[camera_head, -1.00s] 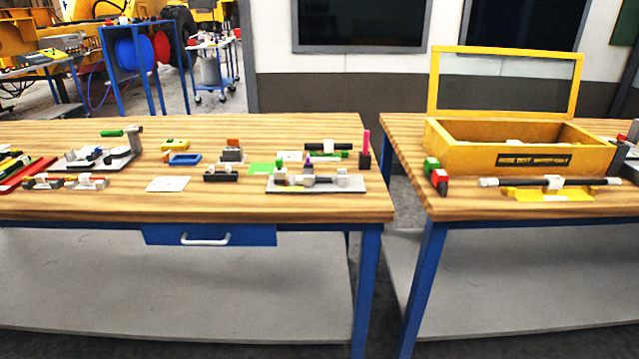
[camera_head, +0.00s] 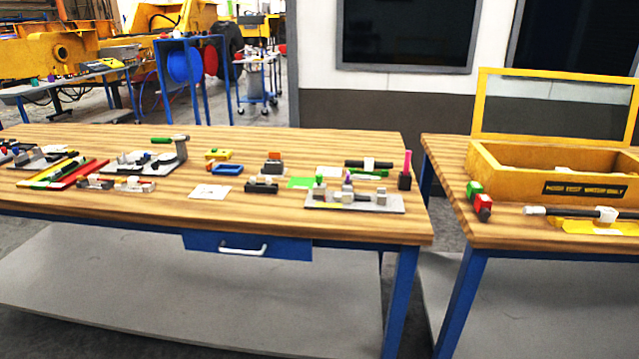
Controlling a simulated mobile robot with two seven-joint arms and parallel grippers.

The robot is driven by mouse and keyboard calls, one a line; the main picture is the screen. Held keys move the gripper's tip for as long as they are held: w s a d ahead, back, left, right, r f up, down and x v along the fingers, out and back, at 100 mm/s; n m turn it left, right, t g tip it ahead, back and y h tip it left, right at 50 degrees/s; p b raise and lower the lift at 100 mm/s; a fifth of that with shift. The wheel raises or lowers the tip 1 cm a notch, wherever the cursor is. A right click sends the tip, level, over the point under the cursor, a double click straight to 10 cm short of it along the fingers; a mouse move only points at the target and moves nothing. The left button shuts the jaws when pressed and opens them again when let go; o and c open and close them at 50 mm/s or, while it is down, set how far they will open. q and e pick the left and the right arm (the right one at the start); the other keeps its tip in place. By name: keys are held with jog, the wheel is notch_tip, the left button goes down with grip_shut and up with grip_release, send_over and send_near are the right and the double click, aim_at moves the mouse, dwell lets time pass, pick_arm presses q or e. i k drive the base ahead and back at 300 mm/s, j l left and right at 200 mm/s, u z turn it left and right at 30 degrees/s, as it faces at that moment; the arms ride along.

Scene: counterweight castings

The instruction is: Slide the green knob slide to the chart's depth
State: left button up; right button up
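Several small parts show green, and I cannot tell which is the green knob slide. A grey plate fixture (camera_head: 380,204) at the right end of the left bench carries a small block with a green part (camera_head: 319,183). A dark bar (camera_head: 368,163) with a green strip under it lies behind that. A grey stand fixture (camera_head: 143,166) further left has a green-ended bar (camera_head: 161,141) on top. A white card (camera_head: 210,192) lies flat near the front; its print is too small to read, so I cannot tell if it is the chart. Neither gripper is in view.
The left wooden bench (camera_head: 350,230) has a blue drawer (camera_head: 248,248) below. A gap separates it from the right bench (camera_head: 455,185), which bears a yellow open box (camera_head: 510,185) and a green and red block (camera_head: 480,203). Grey floor lies behind the left bench.

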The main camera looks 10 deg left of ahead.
aim_at(320, 189)
jog(key=i+l, duration=0.1)
jog(key=i, duration=0.95)
jog(key=j+z, duration=0.5)
jog(key=j, duration=0.45)
